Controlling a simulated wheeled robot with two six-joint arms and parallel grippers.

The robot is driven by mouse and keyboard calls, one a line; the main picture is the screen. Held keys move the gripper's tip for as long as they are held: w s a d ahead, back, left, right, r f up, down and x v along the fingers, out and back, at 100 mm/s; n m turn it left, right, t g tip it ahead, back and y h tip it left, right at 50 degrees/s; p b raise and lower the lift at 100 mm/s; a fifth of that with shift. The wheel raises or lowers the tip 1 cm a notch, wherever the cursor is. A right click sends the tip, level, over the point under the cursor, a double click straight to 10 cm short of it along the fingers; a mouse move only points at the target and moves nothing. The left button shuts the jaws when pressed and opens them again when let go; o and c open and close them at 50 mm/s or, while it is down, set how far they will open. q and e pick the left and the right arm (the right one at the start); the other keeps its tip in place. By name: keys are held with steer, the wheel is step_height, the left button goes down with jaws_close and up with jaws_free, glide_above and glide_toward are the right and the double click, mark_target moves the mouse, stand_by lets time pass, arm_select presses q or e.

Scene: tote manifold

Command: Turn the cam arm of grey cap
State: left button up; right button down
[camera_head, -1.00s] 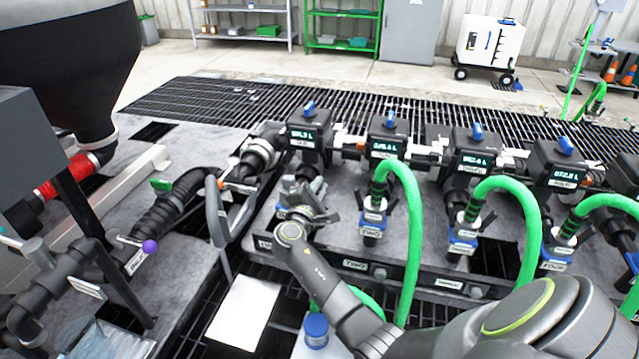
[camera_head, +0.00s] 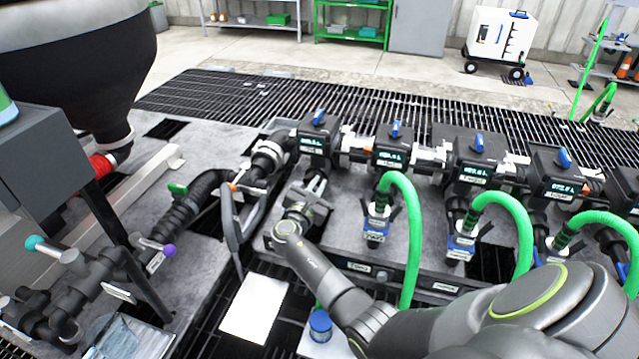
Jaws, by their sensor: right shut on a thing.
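My right gripper (camera_head: 315,188) is at the first outlet on the left, just below the leftmost meter (camera_head: 318,142). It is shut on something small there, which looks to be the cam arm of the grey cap. The wrist and fingers cover most of the cap and its arm, so how far the arm is turned cannot be seen. The other outlets to the right carry blue-and-black couplings (camera_head: 377,222) with green hoses (camera_head: 413,240). My left gripper is not in view.
A white sheet (camera_head: 254,309) and a blue-capped container (camera_head: 320,326) lie in front.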

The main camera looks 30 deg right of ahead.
stand_by(0.3)
steer(key=c, duration=1.5)
jaws_free()
